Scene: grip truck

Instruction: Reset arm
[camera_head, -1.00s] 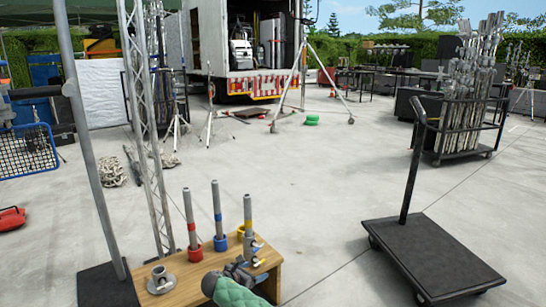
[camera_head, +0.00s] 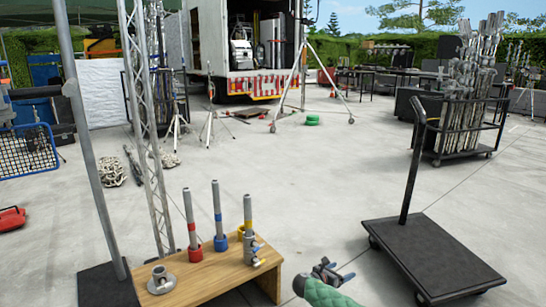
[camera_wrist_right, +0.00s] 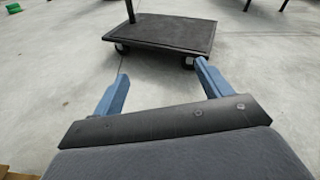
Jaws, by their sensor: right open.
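My right gripper (camera_head: 328,272) is open and empty, low in the head view, to the right of the wooden table and apart from it. In the right wrist view its two blue fingers (camera_wrist_right: 160,88) stand wide apart with bare floor between them. My left gripper is not in view. The wooden table (camera_head: 212,277) holds three upright grey pipes with a red (camera_head: 193,250), a blue (camera_head: 220,242) and a yellow (camera_head: 240,233) collar. A metal clamp (camera_head: 256,254) is at the yellow-banded pipe. A round metal flange (camera_head: 160,281) lies at the table's front left.
A black flatbed cart (camera_head: 430,262) stands to the right and also shows ahead in the right wrist view (camera_wrist_right: 165,33). A grey pole (camera_head: 95,180) and a truss (camera_head: 148,140) rise at left. Concrete floor between table and cart is clear.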

